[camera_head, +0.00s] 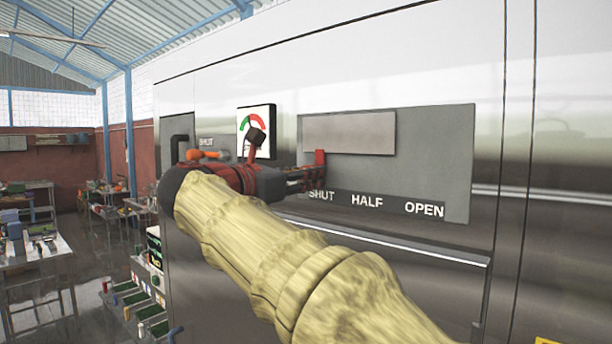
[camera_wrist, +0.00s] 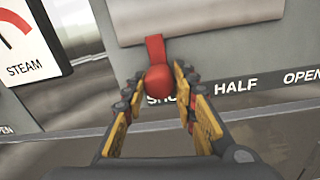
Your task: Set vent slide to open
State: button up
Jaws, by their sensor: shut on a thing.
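The vent slide is a flat grey plate (camera_head: 350,133) on a darker grey panel (camera_head: 440,160) of the steel machine. Its red handle (camera_head: 320,158) hangs at the plate's lower left, above the word SHUT on the label strip (camera_head: 367,201). HALF and OPEN are printed further right. My gripper (camera_head: 312,178) reaches in from the left. In the wrist view, my gripper (camera_wrist: 159,88) has its yellow-padded fingers on both sides of the red handle's knob (camera_wrist: 159,79) and is shut on it. The knob partly covers the word SHUT there.
A gauge marked STEAM (camera_wrist: 25,40) is on the left, also seen in the head view (camera_head: 256,130). A ledge (camera_head: 400,246) runs below the panel. The panel right of the handle is free. Benches (camera_head: 35,262) stand at far left.

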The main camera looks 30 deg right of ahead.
grip_shut()
jog(key=s+d+b, duration=0.1)
jog(key=s+d, duration=0.1)
jog(key=s, duration=0.5)
jog(key=s+d+b, duration=0.1)
jog(key=s+d, duration=0.2)
jog(key=s, duration=0.4)
jog(key=s+d+b, duration=0.2)
jog(key=s+d, duration=0.1)
jog(key=s, duration=0.4)
jog(key=shift+s, duration=0.3)
jog(key=o, duration=0.9)
grip_release()
jog(key=shift+s, duration=0.15)
jog(key=shift+a, duration=0.1)
jog(key=shift+v, duration=5.9)
